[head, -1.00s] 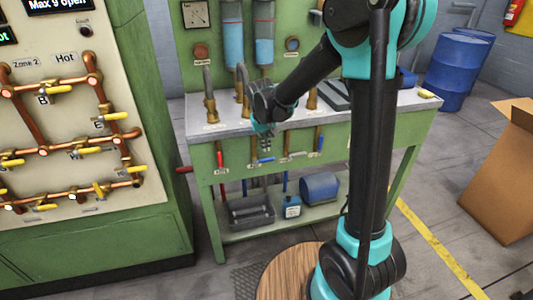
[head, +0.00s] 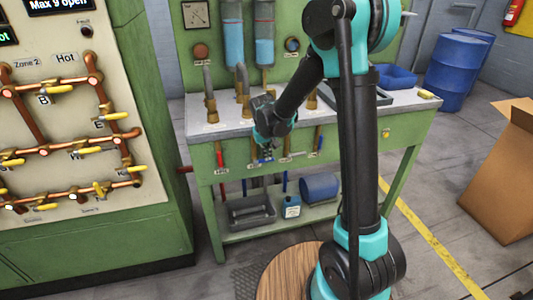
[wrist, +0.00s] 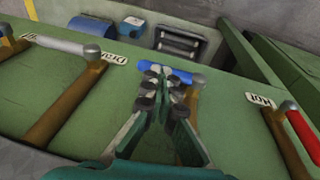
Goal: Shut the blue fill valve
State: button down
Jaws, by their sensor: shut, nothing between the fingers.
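Two blue valve handles show on the front of the green bench. One blue handle (wrist: 181,76) lies crosswise to its brown pipe in the wrist view; its label is hidden. The other blue handle (head: 320,142) hangs along its pipe, at the right of the row in the head view. A partly cut label (wrist: 28,36) at the left edge of the wrist view seems to end in "ill", past the one reading Drain. My gripper (wrist: 160,80) is shut and empty, with its tips right at the crosswise blue handle. I cannot tell whether they touch. My gripper (head: 266,154) also shows in the head view.
A grey handle (wrist: 60,43) and a red handle (wrist: 303,132) flank the crosswise blue one. A grey tray (head: 250,210) and blue containers stand on the shelf below. A green cabinet with copper pipes (head: 70,150) stands at the left.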

jog(key=shift+d+f, duration=0.15)
jog(key=shift+d, duration=0.05)
jog(key=shift+d+r, duration=0.1)
jog(key=shift+r, duration=1.2)
jog(key=d+v, duration=0.1)
jog(key=v, duration=1.1)
jog(key=s+d+f+m, duration=0.1)
jog(key=s+d+f, duration=0.5)
jog(key=s, duration=0.5)
jog(key=s+d+f+m+t, duration=0.1)
jog(key=s+d+f, duration=0.4)
jog(key=s+d, duration=0.6)
jog(key=shift+s+d+f+m+t+y, duration=0.3)
jog(key=shift+s+f+m+y, duration=0.1)
jog(key=shift+s+m, duration=0.15)
